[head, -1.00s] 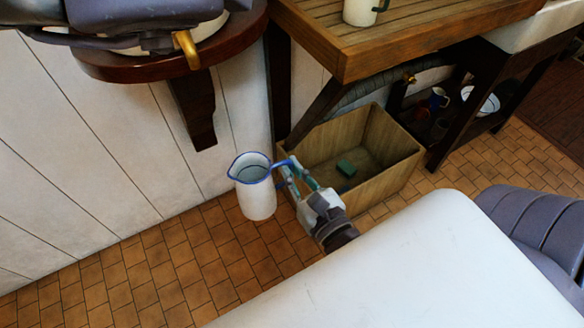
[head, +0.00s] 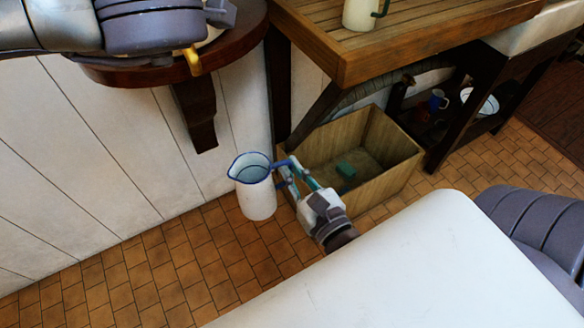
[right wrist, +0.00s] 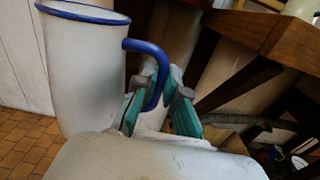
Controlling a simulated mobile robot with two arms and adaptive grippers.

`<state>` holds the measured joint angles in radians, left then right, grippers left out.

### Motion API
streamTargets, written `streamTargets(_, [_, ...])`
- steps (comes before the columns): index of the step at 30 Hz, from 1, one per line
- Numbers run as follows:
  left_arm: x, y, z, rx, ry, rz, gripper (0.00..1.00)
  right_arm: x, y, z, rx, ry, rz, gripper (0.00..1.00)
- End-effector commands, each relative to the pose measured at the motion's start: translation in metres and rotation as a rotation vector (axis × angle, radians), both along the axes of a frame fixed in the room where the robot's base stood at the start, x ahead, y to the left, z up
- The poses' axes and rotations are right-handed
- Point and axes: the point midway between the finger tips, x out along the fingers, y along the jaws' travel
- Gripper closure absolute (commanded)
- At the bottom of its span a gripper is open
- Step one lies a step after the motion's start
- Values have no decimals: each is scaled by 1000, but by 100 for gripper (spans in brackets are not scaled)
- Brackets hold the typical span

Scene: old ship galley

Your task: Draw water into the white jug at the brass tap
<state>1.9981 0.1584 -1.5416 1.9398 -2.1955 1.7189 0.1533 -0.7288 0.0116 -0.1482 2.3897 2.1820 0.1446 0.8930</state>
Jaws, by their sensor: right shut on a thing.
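The white jug (head: 257,195) with a blue rim stands about upright in the head view, below and right of the round wooden shelf. My right gripper (head: 283,170) is shut on its blue handle, which the right wrist view shows between the fingers (right wrist: 158,88). I cannot tell whether the jug holds water. A brass-coloured spout (head: 194,63), seemingly the tap, hangs over the shelf's front edge, its upper part hidden by my left arm. My left gripper (head: 221,12) is above the shelf, partly hidden; its fingers are unclear.
The round shelf (head: 240,52) is bracketed to the white plank wall. A wooden counter (head: 420,38) overhangs the crate. The tiled floor (head: 190,270) at lower left is clear.

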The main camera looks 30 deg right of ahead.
Motion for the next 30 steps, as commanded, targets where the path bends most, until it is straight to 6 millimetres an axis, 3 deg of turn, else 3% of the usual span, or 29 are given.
streamTargets(20, [0,0,0,0,0,0,38,13,22,-8,-4,-8,-141,100])
streamTargets(30, [0,0,0,0,0,0,38,7,36,10,1,-13,-345,100])
